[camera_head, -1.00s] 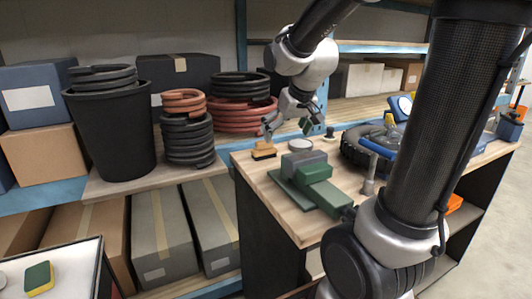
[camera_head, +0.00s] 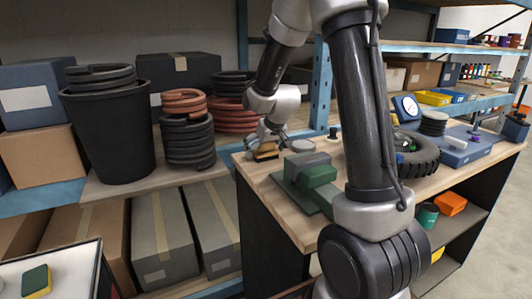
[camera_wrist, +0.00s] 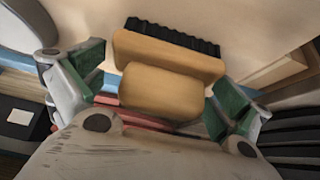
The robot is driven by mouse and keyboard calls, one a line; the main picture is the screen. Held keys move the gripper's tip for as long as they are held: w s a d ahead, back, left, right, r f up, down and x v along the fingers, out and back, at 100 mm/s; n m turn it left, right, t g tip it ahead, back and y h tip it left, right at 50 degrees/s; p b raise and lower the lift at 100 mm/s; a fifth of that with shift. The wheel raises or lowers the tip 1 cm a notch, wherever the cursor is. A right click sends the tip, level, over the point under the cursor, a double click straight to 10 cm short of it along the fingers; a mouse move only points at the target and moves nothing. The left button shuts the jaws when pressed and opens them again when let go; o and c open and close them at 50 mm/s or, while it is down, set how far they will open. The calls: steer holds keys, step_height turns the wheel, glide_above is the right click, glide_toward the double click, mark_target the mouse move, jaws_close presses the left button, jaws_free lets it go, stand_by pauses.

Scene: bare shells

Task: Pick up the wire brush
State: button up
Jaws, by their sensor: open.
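The wire brush (camera_wrist: 165,88) has a tan wooden block and handle with a row of black bristles. In the wrist view it lies between the two green-padded fingers of my gripper (camera_wrist: 158,95), with a gap visible on both sides. In the head view the brush (camera_head: 264,154) sits at the left front corner of the workbench top (camera_head: 266,173). My gripper (camera_head: 268,140) is open and is right at the brush, partly covering it. I cannot tell whether a finger touches it.
Green and grey blocks (camera_head: 312,170) lie on the bench right of the brush, and a round grey disc (camera_head: 302,146) lies behind. A tyre (camera_head: 418,155) stands farther right. Coiled hoses (camera_head: 187,140) and a black bin (camera_head: 110,130) stand on the shelf at left.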

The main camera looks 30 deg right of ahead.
steer(key=c, duration=1)
steer(key=shift+c, duration=0.2)
steer(key=shift+r, duration=0.3)
steer(key=r, duration=0.3)
steer(key=shift+s+a, duration=0.15)
steer(key=shift+a, duration=0.15)
steer(key=s+a, duration=0.1)
steer(key=a, duration=0.1)
steer(key=s+a, duration=0.1)
steer(key=a, duration=0.3)
steer(key=shift+s+a+f, duration=0.1)
steer(key=shift+s+a, duration=0.2)
steer(key=shift+s, duration=0.1)
steer(key=s+a, duration=0.3)
steer(key=a, duration=0.6)
steer(key=shift+s+a, duration=0.25)
steer(key=shift+s, duration=0.1)
